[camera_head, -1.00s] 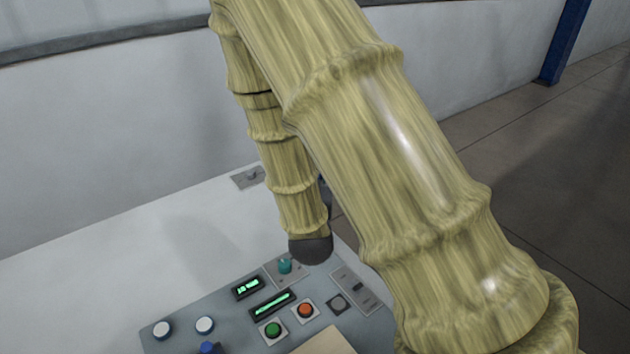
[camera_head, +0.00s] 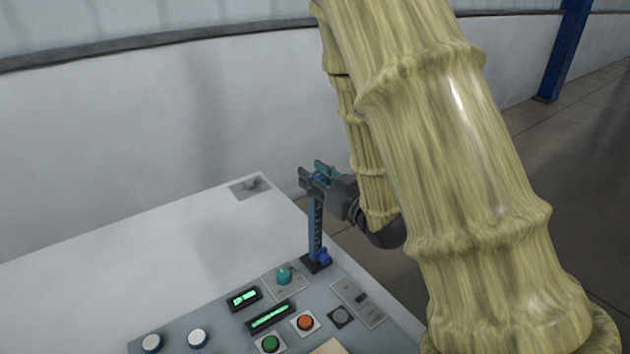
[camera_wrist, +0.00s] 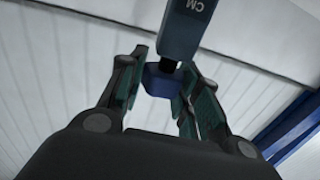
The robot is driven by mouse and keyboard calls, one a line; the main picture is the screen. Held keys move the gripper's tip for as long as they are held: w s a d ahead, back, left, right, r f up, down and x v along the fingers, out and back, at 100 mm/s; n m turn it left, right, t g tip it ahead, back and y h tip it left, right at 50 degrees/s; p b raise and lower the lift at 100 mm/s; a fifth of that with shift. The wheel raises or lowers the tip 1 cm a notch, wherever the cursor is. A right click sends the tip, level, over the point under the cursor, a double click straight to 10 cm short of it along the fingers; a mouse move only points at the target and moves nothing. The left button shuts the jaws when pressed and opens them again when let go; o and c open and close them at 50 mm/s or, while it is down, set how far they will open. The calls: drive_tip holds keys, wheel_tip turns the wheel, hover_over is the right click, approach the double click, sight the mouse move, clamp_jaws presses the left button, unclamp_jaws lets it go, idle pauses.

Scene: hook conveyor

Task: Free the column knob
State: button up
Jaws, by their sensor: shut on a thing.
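The column (camera_head: 316,228) is a slim blue upright with dark markings, standing at the far right corner of the panel. My gripper (camera_head: 318,174) is at its upper end, coming in from the right. In the wrist view my gripper (camera_wrist: 163,88) has its green-padded fingers on either side of a blue faceted knob (camera_wrist: 163,80), shut on it. A dark neck joins this knob to a blue part marked "CM" (camera_wrist: 188,28). Another blue knob (camera_head: 323,256) sits at the column's foot.
The grey panel carries a teal knob (camera_head: 284,275), green displays (camera_head: 270,317), a green button (camera_head: 270,343), an orange button (camera_head: 305,322) and a slider plate (camera_head: 360,299). A small plate (camera_head: 250,186) lies at the back. The white top (camera_head: 180,255) is otherwise clear.

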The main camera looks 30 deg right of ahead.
drive_tip(key=n+g+y, duration=0.2)
drive_tip(key=n+y, duration=0.1)
drive_tip(key=y, duration=0.1)
drive_tip(key=n+g+y, duration=0.3)
drive_tip(key=n+y, duration=0.1)
drive_tip(key=y, duration=0.1)
drive_tip(key=shift+y, duration=0.3)
drive_tip(key=n+g+y, duration=0.2)
drive_tip(key=n+g, duration=0.1)
drive_tip(key=g, duration=0.1)
drive_tip(key=n+g+y, duration=0.2)
drive_tip(key=g, duration=0.2)
drive_tip(key=shift+n, duration=0.4)
drive_tip(key=shift+r+g+y, duration=0.1)
drive_tip(key=shift+g+y, duration=0.2)
drive_tip(key=o, duration=1.1)
drive_tip(key=shift+a, duration=0.1)
drive_tip(key=shift+c, duration=0.2)
drive_tip(key=v, duration=1.2)
drive_tip(key=shift+s, duration=0.1)
